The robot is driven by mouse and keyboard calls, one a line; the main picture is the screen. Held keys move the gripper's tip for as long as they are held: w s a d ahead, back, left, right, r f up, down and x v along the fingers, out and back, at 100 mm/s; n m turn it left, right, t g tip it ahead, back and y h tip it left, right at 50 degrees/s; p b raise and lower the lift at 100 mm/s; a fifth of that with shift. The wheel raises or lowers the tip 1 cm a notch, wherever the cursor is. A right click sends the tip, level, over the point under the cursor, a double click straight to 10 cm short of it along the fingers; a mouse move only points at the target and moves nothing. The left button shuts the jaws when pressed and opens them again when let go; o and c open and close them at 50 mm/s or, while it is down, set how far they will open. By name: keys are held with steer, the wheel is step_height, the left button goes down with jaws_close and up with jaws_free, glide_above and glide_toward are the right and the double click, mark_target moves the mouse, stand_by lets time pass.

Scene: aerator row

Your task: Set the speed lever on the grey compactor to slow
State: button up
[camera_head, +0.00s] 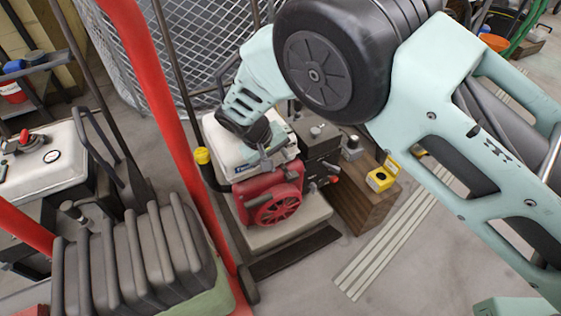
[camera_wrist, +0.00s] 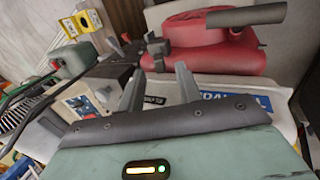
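A machine with a pale grey-white top (camera_head: 228,150) and a red engine housing (camera_head: 272,202) stands in the middle of the head view, below my gripper (camera_head: 266,154). I cannot tell for certain whether it is the grey compactor. In the wrist view my gripper (camera_wrist: 160,74) has its two fingers apart, with nothing seen held between them. Just beyond the fingertips is a small dark knob or lever (camera_wrist: 157,48), beside the red housing (camera_wrist: 208,42). I cannot tell whether the fingers touch it, and I see no slow mark. A blue-and-white label (camera_wrist: 235,101) lies behind the fingers.
A red post (camera_head: 168,120) stands close left of the machine. Further left are a grey tank with a red knob (camera_head: 50,160) and a ribbed dark grey unit (camera_head: 135,255). A yellow box (camera_head: 381,179) sits on a wooden block at right. Wire mesh (camera_head: 195,40) stands behind.

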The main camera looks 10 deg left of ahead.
steer(key=p+v, duration=0.2)
steer(key=v, duration=1.2)
steer(key=shift+r, duration=0.3)
steer(key=shift+s, duration=0.1)
steer(key=s+d+r+g+y, duration=0.3)
steer(key=s+d+r+y, duration=0.1)
steer(key=s+d+r, duration=0.85)
steer(key=s+d, duration=1.1)
steer(key=d, duration=0.2)
step_height(320, 180, up, 22)
steer(key=p, duration=2.3)
steer(key=shift+s+r+n+y, duration=0.2)
steer(key=shift+n+y, duration=0.1)
steer(key=shift+n, duration=0.1)
